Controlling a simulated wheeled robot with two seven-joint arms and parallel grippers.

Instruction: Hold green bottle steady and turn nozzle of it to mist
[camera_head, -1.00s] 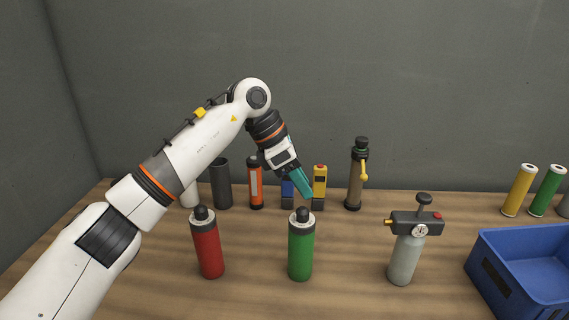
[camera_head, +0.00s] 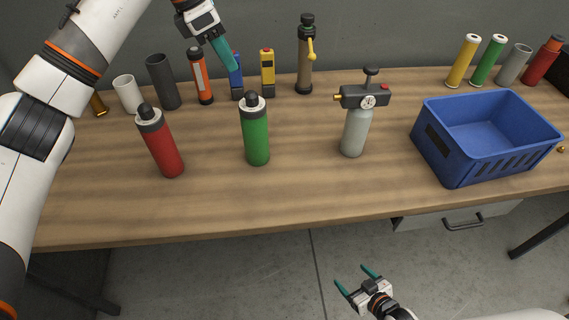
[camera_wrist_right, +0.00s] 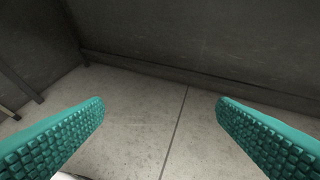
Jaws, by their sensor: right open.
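The green bottle (camera_head: 256,137) stands upright on the wooden table in the head view, with a grey collar and a black nozzle (camera_head: 252,100) on top. My left gripper (camera_head: 225,57), with teal fingers, hangs above and behind the bottle, a little to its left, and does not touch it. Its fingers overlap in the picture, so their gap does not show. My right gripper (camera_head: 357,282) is open and empty, low in front of the table above the floor. The right wrist view shows its two teal fingers (camera_wrist_right: 160,130) wide apart with only floor between them.
A red bottle (camera_head: 165,152) stands left of the green one. A grey bottle with a gauge (camera_head: 354,132) stands to the right, then a blue crate (camera_head: 436,150). Several tubes and tools line the back. The table front (camera_head: 270,205) is clear.

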